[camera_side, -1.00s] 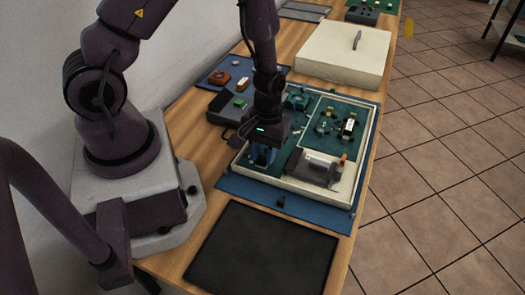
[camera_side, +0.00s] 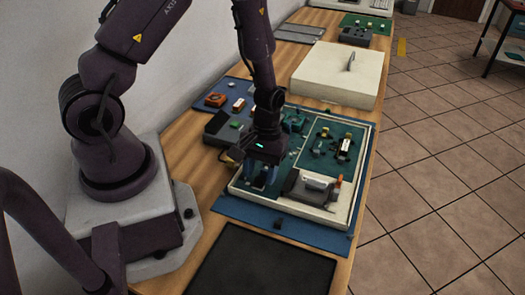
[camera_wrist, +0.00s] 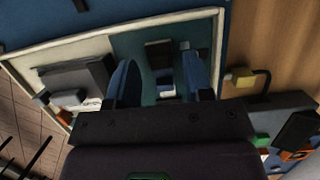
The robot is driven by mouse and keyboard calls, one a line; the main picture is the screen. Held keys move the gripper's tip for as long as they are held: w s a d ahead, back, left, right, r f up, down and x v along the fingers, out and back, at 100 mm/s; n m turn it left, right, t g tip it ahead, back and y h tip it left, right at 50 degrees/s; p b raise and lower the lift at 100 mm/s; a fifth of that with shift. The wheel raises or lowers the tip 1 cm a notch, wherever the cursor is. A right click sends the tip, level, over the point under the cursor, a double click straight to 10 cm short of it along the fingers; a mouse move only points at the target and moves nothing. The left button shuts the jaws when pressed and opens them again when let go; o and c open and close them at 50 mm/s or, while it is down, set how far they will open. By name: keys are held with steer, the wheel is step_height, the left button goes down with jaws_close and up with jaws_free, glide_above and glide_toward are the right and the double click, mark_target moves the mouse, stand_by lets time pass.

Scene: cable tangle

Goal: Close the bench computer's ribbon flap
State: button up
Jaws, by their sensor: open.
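The bench computer is a shallow cream-walled case (camera_side: 287,207) with a green board inside, on a blue mat. It also shows in the wrist view (camera_wrist: 150,22). My gripper (camera_side: 263,180) points down into the near left part of the case. In the wrist view my gripper (camera_wrist: 160,82) is open, its two blue fingers apart. A small dark block (camera_wrist: 159,52) and a pale-and-blue part lie on the board between and beyond the fingers. I cannot tell for sure which is the ribbon flap, or its angle. No contact is visible. The side view hides this spot behind my gripper.
A grey box-shaped unit (camera_side: 308,189) sits in the case, right of my gripper. A large cream lid-like slab (camera_side: 335,80) lies behind the case. A dark mat (camera_side: 260,268) lies in front, clear. Small parts lie on a blue mat (camera_side: 238,84) at the back left.

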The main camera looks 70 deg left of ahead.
steer(key=v, duration=1.2)
steer(key=shift+r, duration=0.15)
steer(key=s+d+r+m+t+y, duration=0.1)
steer(key=s+r+m+t, duration=0.3)
steer(key=r, duration=0.5)
steer(key=s+d+r+m+t+y, duration=0.1)
steer(key=s+d+r+m+t, duration=0.2)
steer(key=r, duration=0.7)
steer(key=shift+s+r+m+t, duration=0.2)
steer(key=shift+s+m+t, duration=0.2)
steer(key=shift+s+m, duration=0.75)
steer(key=shift+s, duration=0.1)
